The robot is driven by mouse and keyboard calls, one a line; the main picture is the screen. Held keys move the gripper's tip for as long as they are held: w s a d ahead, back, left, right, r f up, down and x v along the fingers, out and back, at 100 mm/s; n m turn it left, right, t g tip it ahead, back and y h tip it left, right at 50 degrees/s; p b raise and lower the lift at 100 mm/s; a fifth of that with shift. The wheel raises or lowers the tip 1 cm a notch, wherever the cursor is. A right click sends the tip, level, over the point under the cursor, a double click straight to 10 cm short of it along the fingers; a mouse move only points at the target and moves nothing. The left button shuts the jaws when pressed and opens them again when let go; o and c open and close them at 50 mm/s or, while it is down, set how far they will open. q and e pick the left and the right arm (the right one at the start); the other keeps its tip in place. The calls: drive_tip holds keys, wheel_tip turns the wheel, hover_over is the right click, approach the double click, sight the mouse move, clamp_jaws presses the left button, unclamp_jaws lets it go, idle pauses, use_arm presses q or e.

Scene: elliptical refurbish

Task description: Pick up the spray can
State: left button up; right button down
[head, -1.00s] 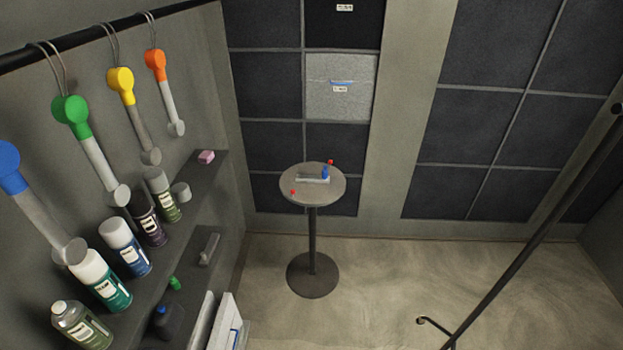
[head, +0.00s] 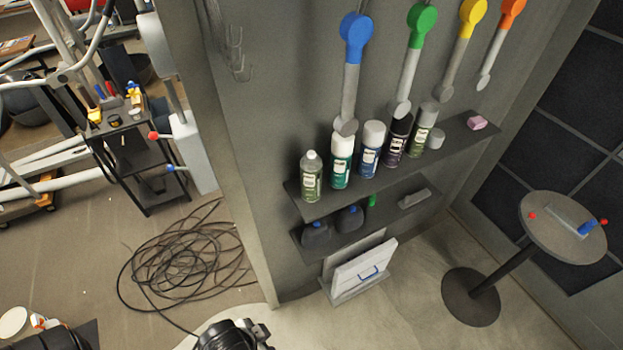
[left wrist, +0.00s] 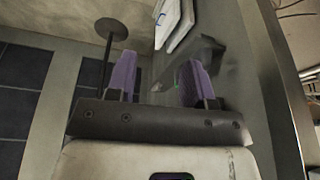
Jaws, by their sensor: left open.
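Several spray cans stand upright in a row on the upper wall shelf (head: 320,207) in the head view. From left to right they are a clear olive can (head: 311,181), a teal can with a white cap (head: 341,165), a blue can with a grey-white cap (head: 371,153), a dark purple can (head: 396,142) and a green can with a grey cap (head: 422,132). My left gripper (left wrist: 158,82) shows in the left wrist view, its purple fingers apart with nothing between them. No can is recognisable in that view. My right gripper is not in view.
Colored-ended hanging tools, one blue (head: 356,40), hang close above the cans. Dark bottles (head: 317,236) stand on the lower shelf. A round table (head: 540,225) stands at right. Coiled cable (head: 190,262) lies on the floor left of the wall's edge. Open floor lies before the shelves.

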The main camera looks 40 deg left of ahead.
use_arm(q)
drive_tip(key=shift+a, duration=0.15)
drive_tip(key=o, duration=0.5)
drive_tip(key=shift+c, duration=0.2)
drive_tip(key=o, duration=0.4)
drive_tip(key=shift+o, duration=0.5)
